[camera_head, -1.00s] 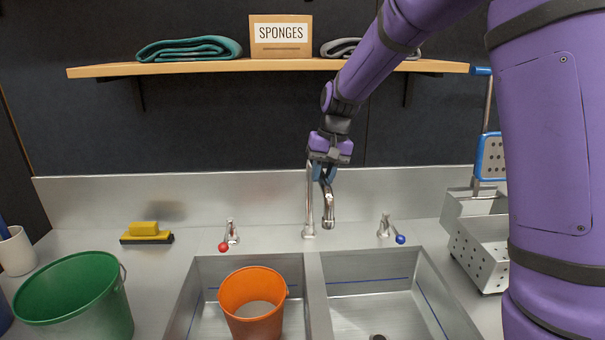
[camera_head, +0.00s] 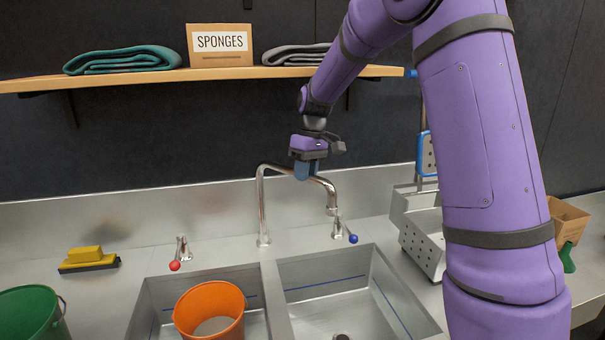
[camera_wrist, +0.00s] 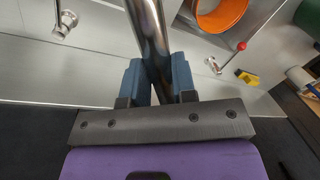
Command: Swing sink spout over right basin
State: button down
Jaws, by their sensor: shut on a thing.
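The chrome sink spout (camera_head: 262,210) rises behind the divider between the basins and arches to the right. Its outlet end (camera_head: 332,204) hangs near the blue-tipped tap, by the back edge of the right basin (camera_head: 325,285). My gripper (camera_head: 305,172) is shut on the spout's upper tube from above. In the wrist view the blue fingers (camera_wrist: 158,82) sit on both sides of the chrome tube (camera_wrist: 148,35). The left basin (camera_head: 150,300) holds an orange bucket (camera_head: 210,310).
A red-tipped tap (camera_head: 181,252) and a blue-tipped tap (camera_head: 340,230) stand behind the basins. A perforated metal rack (camera_head: 422,240) stands right of the sink. A shelf (camera_head: 230,73) with a sponges box (camera_head: 220,45) hangs above. A green bucket (camera_head: 30,315) is at left.

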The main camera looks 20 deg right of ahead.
jog(key=shift+r, duration=0.1)
jog(key=c, duration=0.9)
grip_release()
jog(key=shift+c, duration=0.2)
